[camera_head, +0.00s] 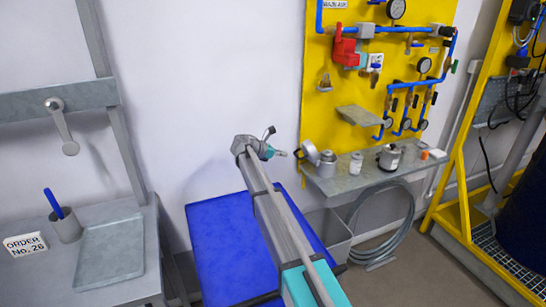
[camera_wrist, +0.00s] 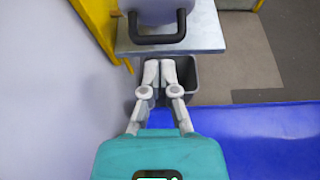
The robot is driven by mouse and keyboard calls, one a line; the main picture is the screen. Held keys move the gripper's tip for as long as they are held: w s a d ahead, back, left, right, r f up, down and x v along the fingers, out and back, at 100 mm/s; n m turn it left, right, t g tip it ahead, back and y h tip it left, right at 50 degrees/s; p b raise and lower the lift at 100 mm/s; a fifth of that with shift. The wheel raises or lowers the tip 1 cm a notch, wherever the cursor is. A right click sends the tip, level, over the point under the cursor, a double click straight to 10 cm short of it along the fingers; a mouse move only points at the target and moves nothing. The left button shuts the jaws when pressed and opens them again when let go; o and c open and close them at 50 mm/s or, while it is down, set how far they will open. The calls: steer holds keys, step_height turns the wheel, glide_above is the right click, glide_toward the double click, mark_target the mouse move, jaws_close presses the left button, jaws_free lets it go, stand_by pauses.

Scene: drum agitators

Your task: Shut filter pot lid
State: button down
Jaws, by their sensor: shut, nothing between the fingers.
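The filter pot (camera_head: 326,166) is a small grey metal pot at the left end of the wall shelf. Its round lid (camera_head: 311,152) appears raised and tilted at the pot's left side. In the wrist view a rounded grey part with a black U-shaped handle (camera_wrist: 157,40) fills the top; it looks like the lid, seen close. My gripper (camera_head: 283,153) is just left of the lid, apart from it. In the wrist view its fingertips (camera_wrist: 160,68) are together and empty, a little below the handle. The pot's inside is hidden.
The metal shelf (camera_head: 345,183) also holds a small white bottle (camera_head: 356,163) and another metal pot (camera_head: 389,158). A yellow panel (camera_head: 325,105) with blue pipes and gauges rises behind. A grey bin (camera_head: 328,236) and a coiled hose (camera_head: 383,225) are below. The white wall is close on the left.

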mark_target(303, 151)
steer(key=x, duration=0.2)
steer(key=shift+d+f+b, duration=0.2)
steer(key=shift+b, duration=0.2)
steer(key=shift+w+d+r+p, duration=0.25)
steer(key=shift+d, duration=0.4)
steer(key=shift+w+d+r+p, duration=0.2)
steer(key=shift+d+r+p, duration=0.1)
steer(key=shift+d, duration=0.35)
steer(key=shift+w+d+r+p, duration=0.25)
steer(key=shift+d, duration=0.4)
